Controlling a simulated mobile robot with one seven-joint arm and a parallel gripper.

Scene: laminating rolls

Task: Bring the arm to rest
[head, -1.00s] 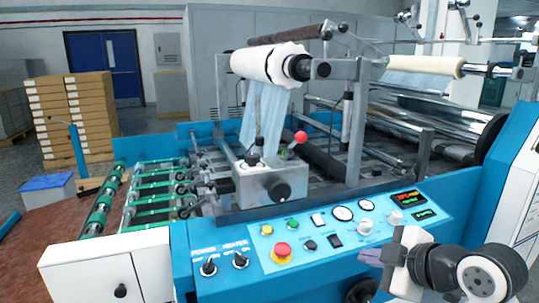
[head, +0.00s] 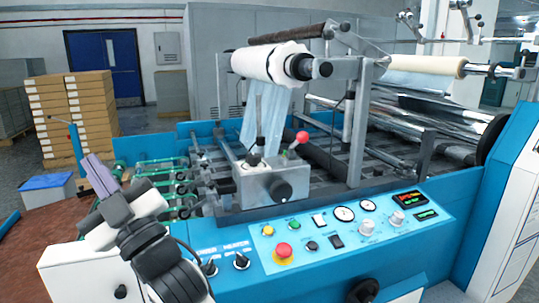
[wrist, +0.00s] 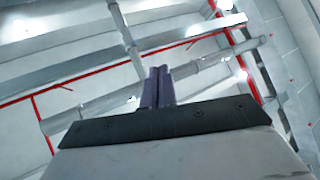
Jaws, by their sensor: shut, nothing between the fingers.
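My gripper (head: 98,172) shows at the left in the head view, raised in front of the green-belted feed section and pointing up and to the left. It also shows in the wrist view (wrist: 158,72), its two purple fingers pressed together with nothing between them. My arm covers part of the white box at the machine's near left corner. The wrist view looks up past the fingers at the ceiling, its pipes and red lines.
The blue laminating machine has a control panel (head: 345,228), a red emergency button (head: 284,250), a lever with a red knob (head: 300,138) and a white film roll (head: 268,64). Stacked cartons (head: 92,105) stand at the back left. The space above the panel is clear.

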